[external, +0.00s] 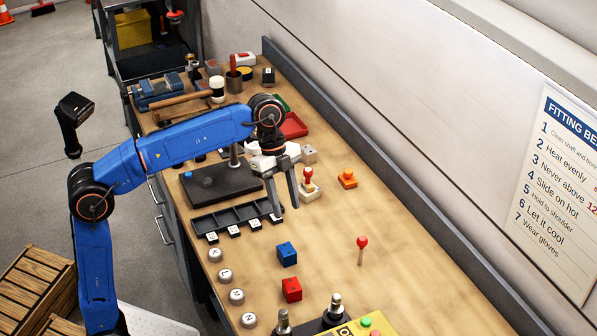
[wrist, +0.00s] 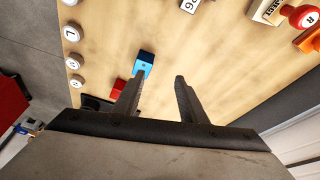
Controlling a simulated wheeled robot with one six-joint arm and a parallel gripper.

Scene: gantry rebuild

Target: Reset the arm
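My gripper (external: 284,193) hangs above the workbench at the end of my blue arm, pointing down near the right end of the black compartment tray (external: 203,222). Its two fingers are spread with nothing between them. In the wrist view the open fingers (wrist: 155,90) show bare bench between and beyond them. A blue block (external: 287,254) lies on the bench, and in the wrist view it (wrist: 145,64) appears near the left fingertip. A red block (external: 291,289) lies beside it, partly hidden by the left finger in the wrist view.
White round lettered pieces (external: 225,276) line the bench's front edge. A red-knobbed pin (external: 361,245), an orange block (external: 347,178) and a red-handled stamp (external: 308,178) stand nearby. A mallet (external: 187,102) and vise (external: 155,92) are at the far end. The bench's right middle is clear.

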